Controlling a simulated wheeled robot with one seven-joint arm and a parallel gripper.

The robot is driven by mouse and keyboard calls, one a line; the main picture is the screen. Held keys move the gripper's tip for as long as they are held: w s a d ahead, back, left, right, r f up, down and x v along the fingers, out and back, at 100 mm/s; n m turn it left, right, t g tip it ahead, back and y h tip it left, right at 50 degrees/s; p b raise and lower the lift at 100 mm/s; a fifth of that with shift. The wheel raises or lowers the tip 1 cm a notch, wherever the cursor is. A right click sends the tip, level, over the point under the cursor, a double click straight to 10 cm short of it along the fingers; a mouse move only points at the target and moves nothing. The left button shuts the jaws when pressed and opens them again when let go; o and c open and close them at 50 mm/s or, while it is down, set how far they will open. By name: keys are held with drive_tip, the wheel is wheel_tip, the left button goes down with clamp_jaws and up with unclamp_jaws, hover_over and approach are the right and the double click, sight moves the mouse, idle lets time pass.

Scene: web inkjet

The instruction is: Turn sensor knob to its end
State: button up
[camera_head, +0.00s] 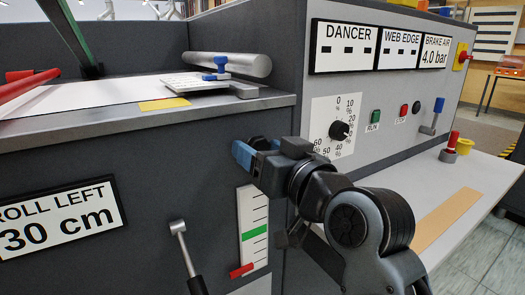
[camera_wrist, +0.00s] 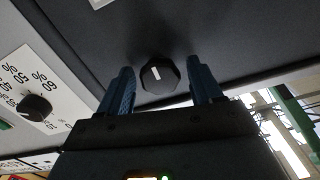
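A black faceted knob (camera_wrist: 160,76) with a short white mark on its face sits on the dark panel in the wrist view. No label for it shows. My gripper (camera_wrist: 158,67) is open, with one blue finger on each side of this knob and visible gaps between. In the head view my gripper (camera_head: 257,157) is at the dark front panel, left of the white dial plate, and a dark piece of the knob (camera_head: 258,142) shows at its fingers. A second black knob (camera_head: 340,130) sits on the percent dial plate (camera_head: 322,108); it also shows in the wrist view (camera_wrist: 36,107).
A green button (camera_head: 375,116), a red button (camera_head: 403,110) and a blue-tipped lever (camera_head: 438,106) are right of the dial. A white scale (camera_head: 254,207) with a red pointer and a lever (camera_head: 181,240) are below my gripper. A metal roller (camera_head: 230,64) lies above.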

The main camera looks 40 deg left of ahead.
drive_tip(key=shift+o, duration=0.3)
drive_tip(key=shift+d, duration=0.2)
drive_tip(key=v, duration=0.7)
drive_tip(key=shift+s+d+p, duration=0.15)
drive_tip(key=shift+p, duration=0.2)
